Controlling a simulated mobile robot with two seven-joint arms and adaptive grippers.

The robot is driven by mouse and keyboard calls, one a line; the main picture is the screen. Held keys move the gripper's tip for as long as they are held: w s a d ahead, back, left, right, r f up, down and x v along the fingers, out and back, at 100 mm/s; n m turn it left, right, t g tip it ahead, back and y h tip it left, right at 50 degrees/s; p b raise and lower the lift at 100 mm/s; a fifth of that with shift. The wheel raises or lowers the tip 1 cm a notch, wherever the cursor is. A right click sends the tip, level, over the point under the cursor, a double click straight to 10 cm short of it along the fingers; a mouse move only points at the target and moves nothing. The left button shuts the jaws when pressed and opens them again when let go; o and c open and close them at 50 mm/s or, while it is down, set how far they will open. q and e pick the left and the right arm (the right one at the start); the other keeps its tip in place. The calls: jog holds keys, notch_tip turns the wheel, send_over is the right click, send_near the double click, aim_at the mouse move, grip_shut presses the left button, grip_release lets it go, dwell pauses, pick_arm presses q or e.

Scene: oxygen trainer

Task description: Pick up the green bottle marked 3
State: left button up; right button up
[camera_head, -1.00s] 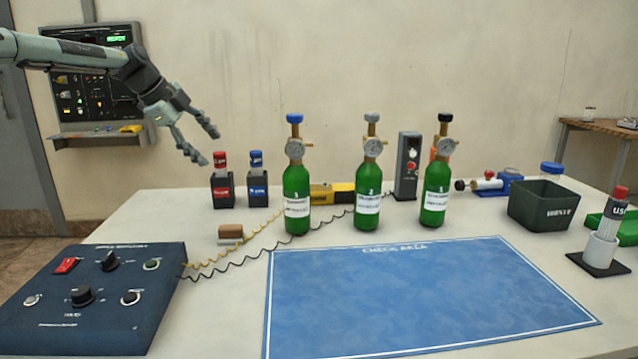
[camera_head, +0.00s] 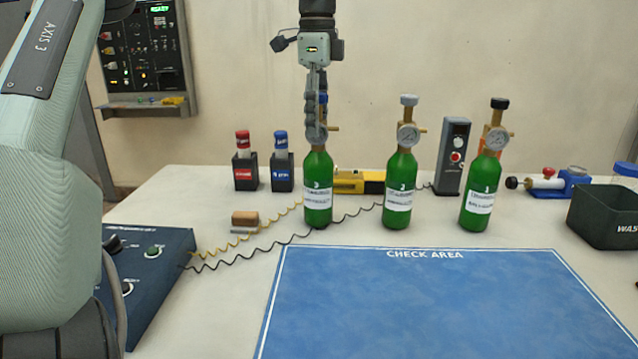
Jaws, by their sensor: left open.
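Three green bottles with gauges and white labels stand upright in a row. The left bottle (camera_head: 318,195) has a blue knob, the middle bottle (camera_head: 401,172) a grey knob, and the right bottle (camera_head: 484,175) a black knob. The label numbers are small; the left one looks like a 3, but I cannot read it surely. My left gripper (camera_head: 317,128) points down at the top of the left bottle, open, its fingers overlapping the valve and blue knob and hiding most of the gauge. Whether it touches the valve I cannot tell. My right gripper is out of view.
A blue check-area mat (camera_head: 420,305) lies clear in front of the bottles. Red and blue vials stand in holders (camera_head: 282,178) to the left. A control box (camera_head: 150,270) with coiled cables is at the left, a grey meter (camera_head: 453,160) behind, and a waste bin (camera_head: 605,222) at right.

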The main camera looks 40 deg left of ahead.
pick_arm(q)
jog(key=shift+f, duration=0.35)
jog(key=shift+c, duration=0.4)
